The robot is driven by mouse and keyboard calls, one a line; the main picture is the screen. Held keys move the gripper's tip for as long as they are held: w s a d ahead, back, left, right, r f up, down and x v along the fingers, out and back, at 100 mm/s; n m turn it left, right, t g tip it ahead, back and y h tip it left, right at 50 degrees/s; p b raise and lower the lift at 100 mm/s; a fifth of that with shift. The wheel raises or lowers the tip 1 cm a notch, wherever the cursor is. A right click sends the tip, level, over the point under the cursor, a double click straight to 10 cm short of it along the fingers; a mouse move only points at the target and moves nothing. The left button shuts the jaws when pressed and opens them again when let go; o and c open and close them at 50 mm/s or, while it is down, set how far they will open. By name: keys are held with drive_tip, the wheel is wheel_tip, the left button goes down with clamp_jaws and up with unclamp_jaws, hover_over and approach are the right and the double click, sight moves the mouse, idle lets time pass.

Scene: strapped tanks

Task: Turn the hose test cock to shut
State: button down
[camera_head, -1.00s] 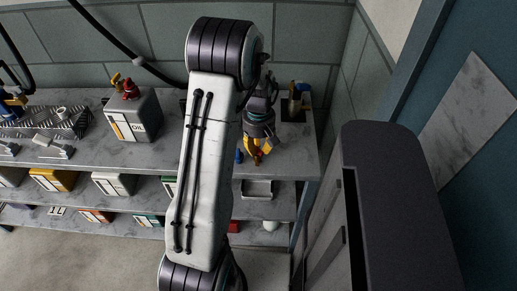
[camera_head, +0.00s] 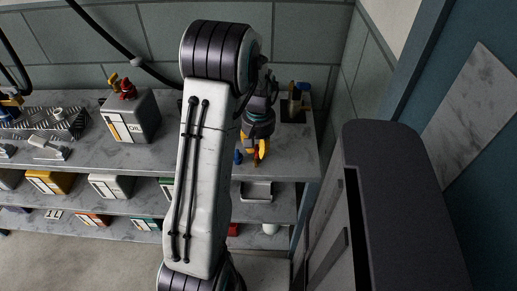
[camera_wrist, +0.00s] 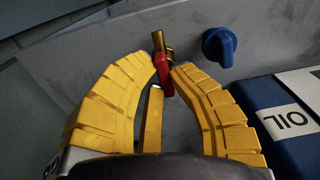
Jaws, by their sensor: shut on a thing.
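The cock shows in the wrist view as a small brass fitting (camera_wrist: 159,41) with a red lever (camera_wrist: 163,77), in front of a grey surface. The red lever lies between the yellow fingertips of my gripper (camera_wrist: 166,71), which are shut on it. In the head view my gripper (camera_head: 257,151) points down over the right end of the bench. The cock itself is not clear there, and my arm covers part of the bench.
A blue knob (camera_wrist: 219,47) is close to the right of the cock. A blue tank with an OIL label (camera_wrist: 298,117) stands at the right in the wrist view. In the head view a grey oil tank (camera_head: 142,118) stands left of my arm, and a dark cabinet (camera_head: 405,200) stands at the right.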

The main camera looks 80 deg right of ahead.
sight(258, 149)
drive_tip(key=shift+m, duration=0.3)
drive_tip(key=c, duration=1.1)
unclamp_jaws()
drive_tip(key=shift+r, duration=6)
